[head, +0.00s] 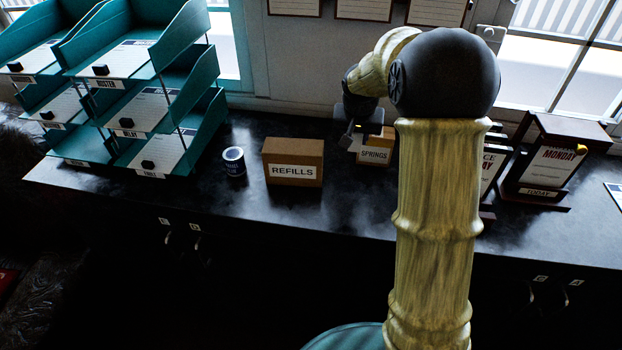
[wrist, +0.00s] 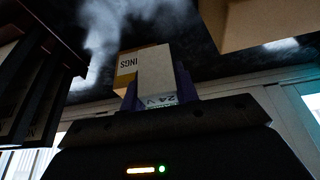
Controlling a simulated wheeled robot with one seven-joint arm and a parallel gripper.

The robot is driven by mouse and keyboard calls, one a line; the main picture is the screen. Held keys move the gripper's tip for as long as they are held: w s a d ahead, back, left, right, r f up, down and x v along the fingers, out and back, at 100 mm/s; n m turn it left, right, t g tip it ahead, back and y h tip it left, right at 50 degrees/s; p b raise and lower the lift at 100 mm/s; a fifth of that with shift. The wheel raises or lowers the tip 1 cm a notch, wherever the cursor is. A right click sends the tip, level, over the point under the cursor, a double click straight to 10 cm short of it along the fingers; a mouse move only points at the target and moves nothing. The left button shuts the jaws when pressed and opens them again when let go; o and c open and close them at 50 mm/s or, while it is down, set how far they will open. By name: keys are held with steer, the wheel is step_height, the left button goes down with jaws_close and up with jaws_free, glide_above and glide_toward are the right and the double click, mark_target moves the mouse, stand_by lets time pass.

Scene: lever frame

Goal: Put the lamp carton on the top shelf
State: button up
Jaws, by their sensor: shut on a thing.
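My gripper (head: 362,130) is over the dark counter, just above and in front of the SPRINGS box, partly hidden by my own arm. In the wrist view its fingers (wrist: 158,95) are shut on a small pale carton (wrist: 157,72) with "24 V" on its end, which I take as the lamp carton. A sliver of that carton shows in the head view (head: 350,143). I cannot tell whether it touches the SPRINGS box (head: 374,155). No shelf labelled as top is seen; a teal tiered rack (head: 190,95) stands at the left, with its top tiers uppermost.
A brown REFILLS box (head: 293,162) and a small dark can (head: 234,161) stand between the rack and my gripper. Dark stands with a MONDAY card (head: 552,165) are at the right. The counter (head: 240,205) is clear along its front edge. Windows and a wall are behind.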

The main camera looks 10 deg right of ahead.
mark_target(355, 145)
step_height(355, 145, down, 3)
steer(key=shift+w+b, duration=0.15)
steer(key=shift+b, duration=0.65)
steer(key=shift+r, duration=0.1)
steer(key=shift+f+p, duration=0.8)
steer(key=shift+f, duration=2.35)
steer(key=shift+f+p, duration=0.45)
steer(key=shift+f, duration=1.4)
